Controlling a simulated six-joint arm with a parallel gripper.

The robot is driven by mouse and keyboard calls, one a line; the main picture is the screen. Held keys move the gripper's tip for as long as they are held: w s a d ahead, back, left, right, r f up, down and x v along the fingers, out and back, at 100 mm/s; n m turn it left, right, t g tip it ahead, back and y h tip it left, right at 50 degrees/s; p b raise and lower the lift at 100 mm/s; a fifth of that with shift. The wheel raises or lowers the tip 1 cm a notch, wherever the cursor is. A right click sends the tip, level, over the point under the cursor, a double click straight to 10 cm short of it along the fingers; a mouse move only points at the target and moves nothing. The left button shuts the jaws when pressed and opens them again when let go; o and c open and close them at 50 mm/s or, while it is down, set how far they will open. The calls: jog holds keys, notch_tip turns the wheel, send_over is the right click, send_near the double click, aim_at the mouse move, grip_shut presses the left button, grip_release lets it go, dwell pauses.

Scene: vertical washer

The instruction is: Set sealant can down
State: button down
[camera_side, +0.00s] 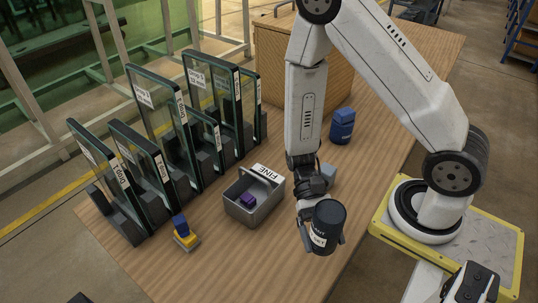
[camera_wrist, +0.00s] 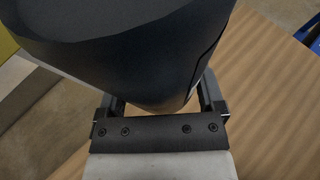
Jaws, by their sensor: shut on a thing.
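The sealant can (camera_side: 328,222) is dark with a white label and is held in my gripper (camera_side: 322,240). It is tilted, near the front right part of the wooden table (camera_side: 190,270). I cannot tell from the side view whether its base is clear of the table. In the wrist view the dark can (camera_wrist: 130,50) fills the upper middle, between the two fingers of my gripper (camera_wrist: 160,100). The fingers are shut on it. The can's far end is out of the wrist view.
A grey bin (camera_side: 240,212) labelled FINE holds a purple block (camera_side: 248,200). A yellow and blue object (camera_side: 184,232) stands to its left. Several glass panels (camera_side: 155,110) stand in racks behind. The front table area is bare.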

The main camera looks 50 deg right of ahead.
jog(key=w+a+m+t+y, duration=0.4)
jog(key=a+m, duration=0.1)
jog(key=a, duration=0.2)
jog(key=m+t+y, duration=0.1)
jog(key=m+t, duration=0.6)
jog(key=t, duration=0.2)
send_over(247, 276)
jog(key=shift+f, duration=1.75)
jog(key=shift+f, duration=0.15)
jog(key=shift+f, duration=2.1)
jog(key=shift+f, duration=1.75)
jog(key=shift+f, duration=0.2)
